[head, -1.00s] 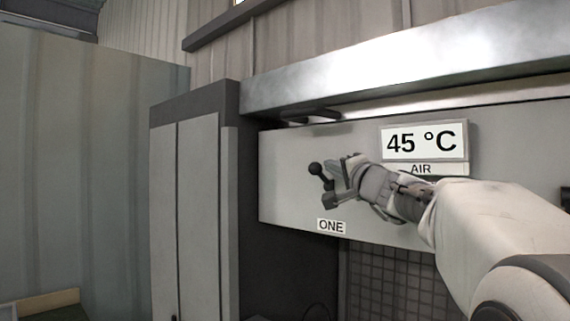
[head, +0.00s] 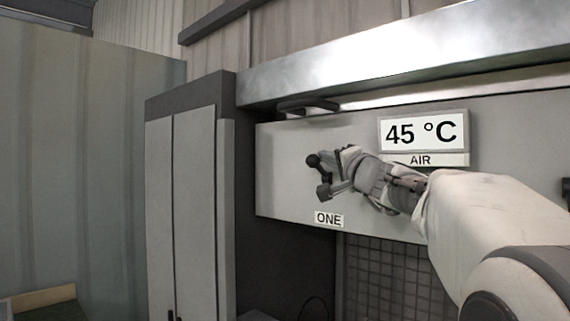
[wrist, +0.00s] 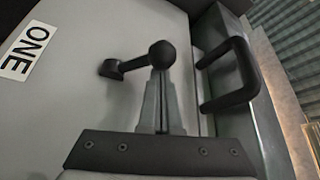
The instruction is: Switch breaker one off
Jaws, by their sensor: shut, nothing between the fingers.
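Breaker one is a dark lever with a round black ball knob (head: 313,160) on the grey panel, above the label ONE (head: 329,219). In the wrist view its ball (wrist: 162,53) stands out from a short arm and a round pivot on the panel. My gripper (head: 332,165) is just right of the ball in the head view and partly hides the lever. In the wrist view my gripper (wrist: 161,78) has its grey fingers together and empty, with the tips right at the ball. I cannot tell whether they touch it.
A dark bar handle (wrist: 237,77) is beside the lever in the wrist view; it shows at the panel's top edge in the head view (head: 307,105). A display (head: 422,133) reads 45 °C above the label AIR. A grey cabinet (head: 190,200) stands left of the panel.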

